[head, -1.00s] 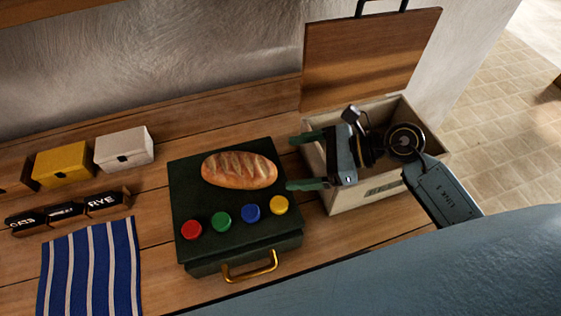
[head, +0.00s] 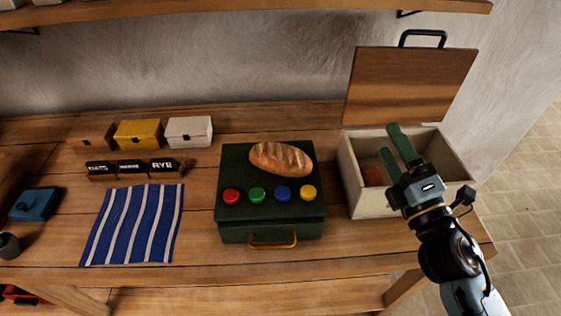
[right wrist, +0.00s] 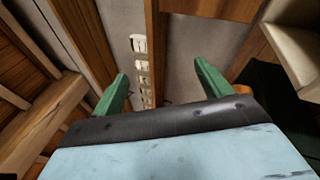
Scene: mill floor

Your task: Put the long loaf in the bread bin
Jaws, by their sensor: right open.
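The long loaf (head: 281,159), brown with pale slashes, lies on top of the dark green box (head: 270,220), behind its row of coloured knobs. The bread bin appears to be the cream crate (head: 375,208) at the right, with its wooden lid (head: 410,85) standing open. A round brown item (head: 374,174) shows inside it, partly hidden. My right gripper (head: 389,140) is over the bin, to the right of the loaf, open and empty, its green fingers pointing away. Its fingers also show apart in the right wrist view (right wrist: 160,80). My left gripper is out of view.
A striped blue cloth (head: 133,225) lies left of the green box. Several small boxes, including a yellow one (head: 138,134), and labelled blocks (head: 132,168) stand behind it. A blue box (head: 35,204) is at the far left. Bare table lies between cloth and green box.

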